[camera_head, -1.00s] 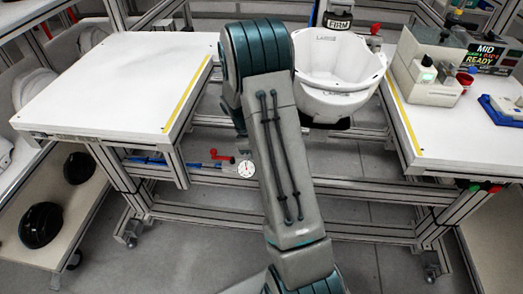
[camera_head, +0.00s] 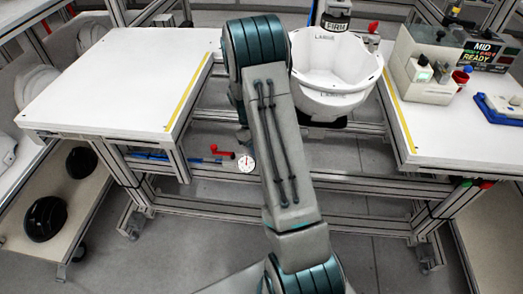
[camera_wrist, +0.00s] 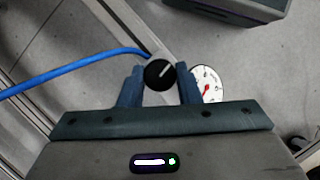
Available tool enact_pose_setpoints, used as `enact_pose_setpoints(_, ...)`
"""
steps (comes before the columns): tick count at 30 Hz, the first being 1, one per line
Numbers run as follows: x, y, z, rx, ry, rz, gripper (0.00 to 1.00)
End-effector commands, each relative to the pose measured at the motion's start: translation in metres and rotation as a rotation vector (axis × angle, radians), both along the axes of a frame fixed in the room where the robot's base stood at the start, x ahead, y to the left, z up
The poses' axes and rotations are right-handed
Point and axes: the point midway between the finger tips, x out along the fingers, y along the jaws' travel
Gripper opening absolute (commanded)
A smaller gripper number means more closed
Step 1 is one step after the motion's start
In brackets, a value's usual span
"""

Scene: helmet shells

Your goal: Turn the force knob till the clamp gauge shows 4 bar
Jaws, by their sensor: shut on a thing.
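The force knob (camera_wrist: 160,74) is round and black with a white pointer line, tilted up to the right in the wrist view. My gripper (camera_wrist: 159,86) has one finger on each side of the knob and is shut on it. The clamp gauge (camera_wrist: 207,84) is a white dial with a red needle, just right of the right finger, which covers part of its edge. The gauge also shows in the head view (camera_head: 246,163), below the benches; its numbers are too small to read. In the head view my arm hides the gripper and knob.
A blue hose (camera_wrist: 70,72) runs to the knob from the left. A red lever (camera_head: 222,154) is near the gauge. A white helmet shell (camera_head: 336,75) sits between the left bench (camera_head: 120,80) and the right bench (camera_head: 450,135). A display (camera_head: 485,55) reads MID and READY.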

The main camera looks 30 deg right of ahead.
Motion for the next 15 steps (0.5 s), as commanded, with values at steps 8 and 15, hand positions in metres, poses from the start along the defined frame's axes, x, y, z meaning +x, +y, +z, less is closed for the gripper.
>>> enact_pose_setpoints(8,0.0003,0.001,-0.0004,0.001,-0.002,0.002,0.52)
enact_pose_setpoints(15,0.0004,0.0019,-0.0004,0.001,-0.001,0.003,0.52)
